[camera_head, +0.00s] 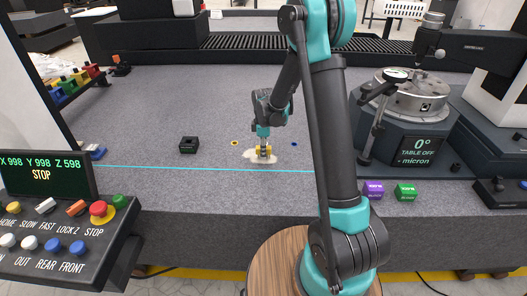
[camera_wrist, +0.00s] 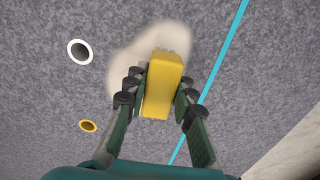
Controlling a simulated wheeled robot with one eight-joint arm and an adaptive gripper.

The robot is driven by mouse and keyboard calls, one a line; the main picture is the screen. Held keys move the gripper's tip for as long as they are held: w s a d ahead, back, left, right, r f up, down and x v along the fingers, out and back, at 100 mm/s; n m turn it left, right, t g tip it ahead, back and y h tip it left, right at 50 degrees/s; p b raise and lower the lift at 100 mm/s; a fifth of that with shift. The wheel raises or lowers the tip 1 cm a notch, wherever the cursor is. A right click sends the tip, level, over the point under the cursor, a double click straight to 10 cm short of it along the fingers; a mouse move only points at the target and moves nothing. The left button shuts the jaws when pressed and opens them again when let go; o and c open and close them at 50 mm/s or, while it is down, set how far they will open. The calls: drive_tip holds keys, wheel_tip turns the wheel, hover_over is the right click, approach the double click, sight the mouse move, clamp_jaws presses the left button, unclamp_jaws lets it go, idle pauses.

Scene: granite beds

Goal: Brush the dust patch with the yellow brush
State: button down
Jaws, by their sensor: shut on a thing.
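The pale beige dust patch (camera_head: 251,156) lies on the grey granite bed, just beyond the cyan line. It also shows in the wrist view (camera_wrist: 130,58), spreading left of and above the brush. The yellow brush (camera_wrist: 162,85) is between the fingers of my gripper (camera_wrist: 153,92), which is shut on it. In the head view my gripper (camera_head: 263,146) points down with the brush at the patch. The brush covers part of the patch. I cannot tell whether the bristles touch the granite.
A black block (camera_head: 189,145) stands left of the patch. Flat rings lie nearby, one yellow (camera_head: 234,143) and one blue (camera_head: 294,144). A rotary table (camera_head: 412,125) stands at right. The granite left of the patch is mostly clear.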

drive_tip(key=shift+f, duration=0.55)
drive_tip(key=c, duration=1.2)
unclamp_jaws()
drive_tip(key=c, duration=0.3)
drive_tip(key=shift+r, duration=0.4)
drive_tip(key=shift+c, duration=0.5)
clamp_jaws()
